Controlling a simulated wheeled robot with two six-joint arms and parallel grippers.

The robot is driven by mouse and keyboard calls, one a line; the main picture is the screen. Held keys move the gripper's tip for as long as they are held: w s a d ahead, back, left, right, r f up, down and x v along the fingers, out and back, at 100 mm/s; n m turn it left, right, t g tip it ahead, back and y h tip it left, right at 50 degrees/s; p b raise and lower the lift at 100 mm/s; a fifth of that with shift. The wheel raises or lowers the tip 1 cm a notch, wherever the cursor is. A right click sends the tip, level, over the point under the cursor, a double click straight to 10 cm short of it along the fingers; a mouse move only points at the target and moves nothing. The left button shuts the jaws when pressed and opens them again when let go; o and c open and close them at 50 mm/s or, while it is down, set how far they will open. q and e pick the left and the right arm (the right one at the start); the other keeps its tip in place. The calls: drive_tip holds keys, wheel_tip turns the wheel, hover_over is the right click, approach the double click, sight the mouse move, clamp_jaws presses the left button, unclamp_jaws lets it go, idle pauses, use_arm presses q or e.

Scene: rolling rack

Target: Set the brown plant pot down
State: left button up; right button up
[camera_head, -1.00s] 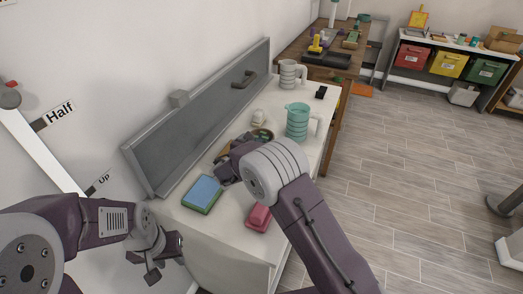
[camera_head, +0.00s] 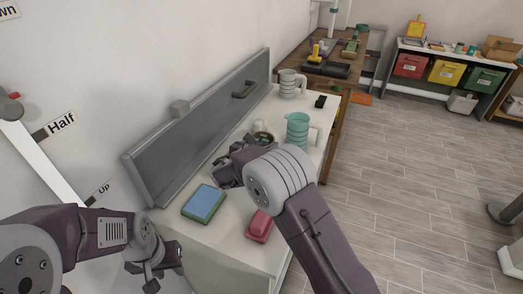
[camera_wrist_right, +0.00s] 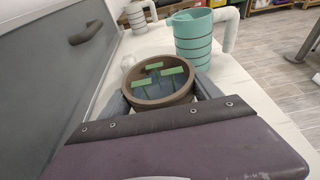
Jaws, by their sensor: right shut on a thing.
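The brown plant pot (camera_wrist_right: 150,101) is round and open-topped, with green strips inside, in the middle of the right wrist view. In the head view only part of the pot (camera_head: 264,137) shows behind my right gripper (camera_head: 250,150). The right gripper's grey fingers (camera_wrist_right: 162,98) are on either side of the pot and shut on it. The pot looks upright over the white tabletop (camera_wrist_right: 122,45); its base is hidden, so I cannot tell if it touches. My left gripper (camera_head: 157,268) is low at the left, apart from the pot; its jaw gap is unclear.
A teal jug (camera_head: 297,132) stands just right of the pot, with a grey ringed mug (camera_head: 290,84) farther back. A blue-green sponge (camera_head: 204,203) and a red block (camera_head: 260,226) lie nearer. A grey panel with a handle (camera_head: 205,125) edges the table's left side.

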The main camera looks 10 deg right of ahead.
drive_tip(key=s+d+r, duration=0.7)
drive_tip(key=d+r, duration=0.1)
drive_tip(key=shift+s+d, duration=0.4)
